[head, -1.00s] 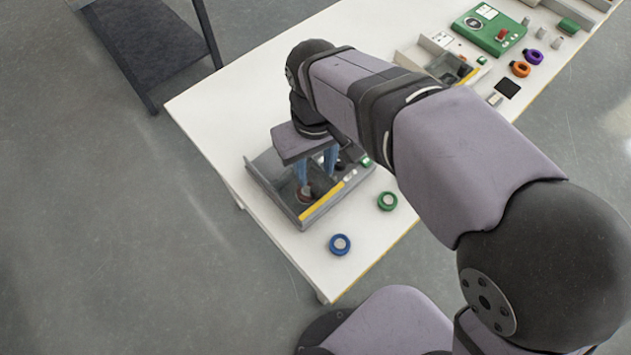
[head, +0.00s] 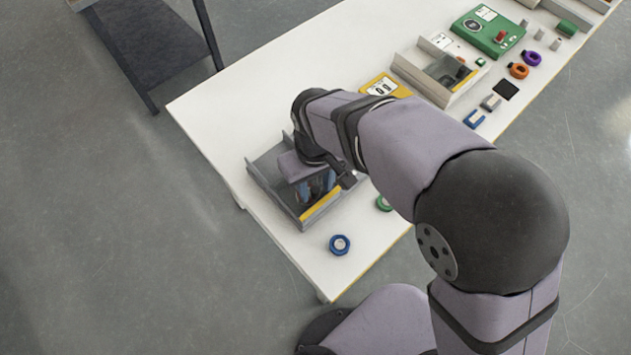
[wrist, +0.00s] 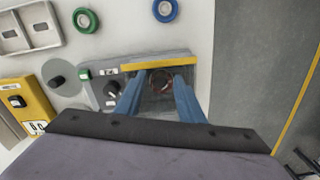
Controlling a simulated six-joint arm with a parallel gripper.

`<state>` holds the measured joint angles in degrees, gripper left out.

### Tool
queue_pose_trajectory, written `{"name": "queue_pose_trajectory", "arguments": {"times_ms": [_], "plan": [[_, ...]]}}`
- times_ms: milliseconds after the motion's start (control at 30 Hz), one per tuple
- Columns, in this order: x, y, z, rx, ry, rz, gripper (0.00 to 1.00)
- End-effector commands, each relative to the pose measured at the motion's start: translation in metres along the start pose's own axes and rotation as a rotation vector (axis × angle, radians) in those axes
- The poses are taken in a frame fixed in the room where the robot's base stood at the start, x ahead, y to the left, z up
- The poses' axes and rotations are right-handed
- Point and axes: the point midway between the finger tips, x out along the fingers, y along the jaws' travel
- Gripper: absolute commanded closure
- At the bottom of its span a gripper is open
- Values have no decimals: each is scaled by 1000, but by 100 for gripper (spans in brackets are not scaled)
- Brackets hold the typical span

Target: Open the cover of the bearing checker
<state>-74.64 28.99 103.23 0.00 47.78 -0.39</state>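The bearing checker appears to be the grey box with a yellow front strip (head: 321,206) near the table's left end. The wrist view shows its yellow edge (wrist: 160,64), with a dark panel and a brownish round part (wrist: 160,80) below it. My gripper (head: 315,190) is low over the box, pointing down. Its two blue fingers (wrist: 160,76) are apart on either side of the round part, with nothing visibly gripped. Contact with the box cannot be told. The cover's edges and its state are not clear, partly hidden by my gripper.
A blue ring (head: 340,244) and a green ring (head: 383,203) lie in front of the box. A yellow device (head: 385,87), a second grey box with a yellow strip (head: 399,66) and a green device (head: 487,29) stand farther right. The table's left corner is clear.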

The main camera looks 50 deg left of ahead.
Motion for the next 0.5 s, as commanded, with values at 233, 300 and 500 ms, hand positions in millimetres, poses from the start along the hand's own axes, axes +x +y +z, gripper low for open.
{"name": "queue_pose_trajectory", "arguments": {"times_ms": [233,300,500], "plan": [[0,0,0,0,0,0,91],[0,0,0,0,0,0,100],[-1,-1,-3,0,1,0,100]]}}
